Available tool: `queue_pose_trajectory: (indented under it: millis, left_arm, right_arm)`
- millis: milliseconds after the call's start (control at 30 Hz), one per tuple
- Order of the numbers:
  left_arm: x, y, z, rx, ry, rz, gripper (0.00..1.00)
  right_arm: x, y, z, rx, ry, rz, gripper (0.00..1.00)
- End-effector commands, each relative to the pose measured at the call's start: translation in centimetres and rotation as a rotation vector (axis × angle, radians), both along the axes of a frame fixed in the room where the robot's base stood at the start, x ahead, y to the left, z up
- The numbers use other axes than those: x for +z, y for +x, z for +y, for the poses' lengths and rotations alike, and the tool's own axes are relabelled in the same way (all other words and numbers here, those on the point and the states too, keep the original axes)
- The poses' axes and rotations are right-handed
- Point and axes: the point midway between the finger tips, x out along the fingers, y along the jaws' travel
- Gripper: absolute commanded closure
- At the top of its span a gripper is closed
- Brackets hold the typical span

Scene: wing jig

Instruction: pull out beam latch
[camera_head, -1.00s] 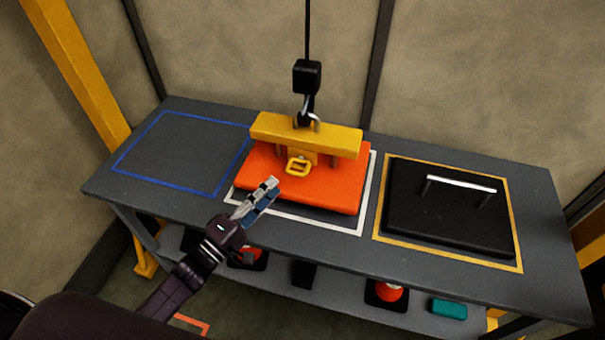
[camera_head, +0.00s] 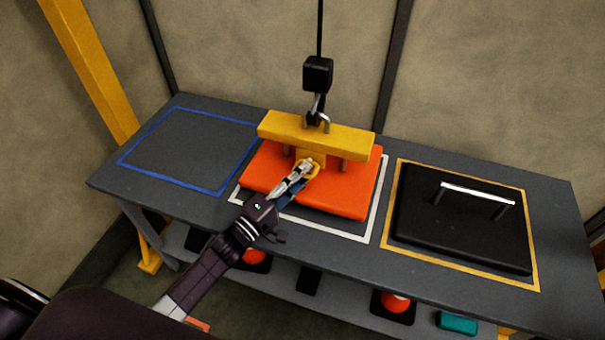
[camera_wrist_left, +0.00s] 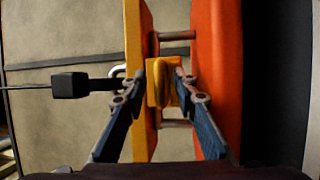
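The beam latch, a yellow ring-shaped handle (camera_head: 314,165), sits on the front of the yellow beam (camera_head: 318,136) above the orange panel (camera_head: 345,195). In the left wrist view the latch (camera_wrist_left: 158,85) shows between the beam (camera_wrist_left: 135,40) and the orange panel (camera_wrist_left: 215,80). My left gripper (camera_head: 306,172) is at the latch. In the wrist view its two fingers (camera_wrist_left: 163,76) stand on either side of the latch, open, with their tips close to it. Contact is hard to tell. The fingers partly hide the latch in the head view. My right gripper is not in view.
A black hoist block with a hook (camera_head: 318,74) hangs on a cable and meets the beam top. A black panel with a silver handle (camera_head: 420,225) lies at right on the table. The blue-outlined area (camera_head: 185,150) at left is empty. Cones and a teal box (camera_head: 456,322) are below.

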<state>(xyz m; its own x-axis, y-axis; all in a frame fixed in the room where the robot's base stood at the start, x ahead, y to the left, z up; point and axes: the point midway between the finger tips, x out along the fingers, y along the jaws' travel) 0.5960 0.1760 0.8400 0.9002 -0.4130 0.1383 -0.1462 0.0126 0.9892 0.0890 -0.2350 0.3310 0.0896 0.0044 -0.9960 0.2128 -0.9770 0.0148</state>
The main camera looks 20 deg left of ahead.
Motion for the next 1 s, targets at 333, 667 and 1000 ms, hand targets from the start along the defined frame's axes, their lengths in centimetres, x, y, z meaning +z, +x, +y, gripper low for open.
queue_pose_trajectory:
  millis: [333, 667, 1000]
  left_arm:
    - [0.0, 0.4, -0.1, 0.0, 0.0, 0.001, 0.77]
    - [0.1, 0.3, -0.1, 0.0, 0.0, 0.0, 1.0]
    - [0.2, -0.7, -0.2, -0.002, 0.0, 0.004, 1.0]
  right_arm:
    - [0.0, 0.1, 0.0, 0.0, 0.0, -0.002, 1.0]
    - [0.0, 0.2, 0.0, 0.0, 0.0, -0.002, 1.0]
    - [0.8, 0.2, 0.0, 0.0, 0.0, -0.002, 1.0]
